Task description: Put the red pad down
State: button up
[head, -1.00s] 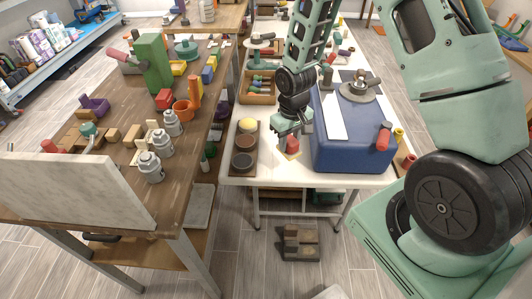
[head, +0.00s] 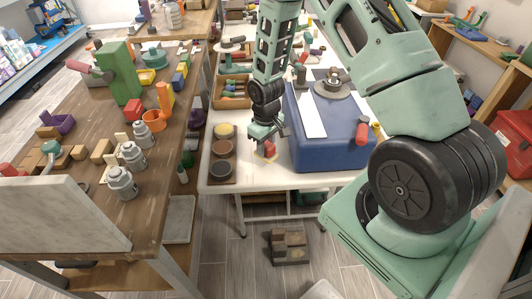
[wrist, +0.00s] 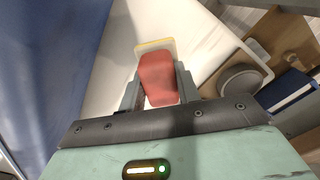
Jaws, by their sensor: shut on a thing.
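The red pad (head: 269,149) is in my gripper (head: 267,142), low over the front part of the white table (head: 222,186). In the wrist view the red pad (wrist: 158,78) sits between the two fingers of my gripper (wrist: 159,88), which are shut on it. A pale, yellow-edged piece (wrist: 155,46) shows at the pad's far end. I cannot tell whether the pad touches the table.
A large blue box (head: 325,150) stands just right of my gripper. A board with several round pads (head: 221,168) lies to the left. A brown workbench (head: 100,110) stands further left, across a gap.

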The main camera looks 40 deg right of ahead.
aim_at(266, 154)
jog(key=shift+f, duration=1.75)
jog(key=shift+f, duration=0.1)
jog(key=shift+f, duration=0.1)
jog(key=o, duration=0.9)
jog(key=shift+o, duration=0.2)
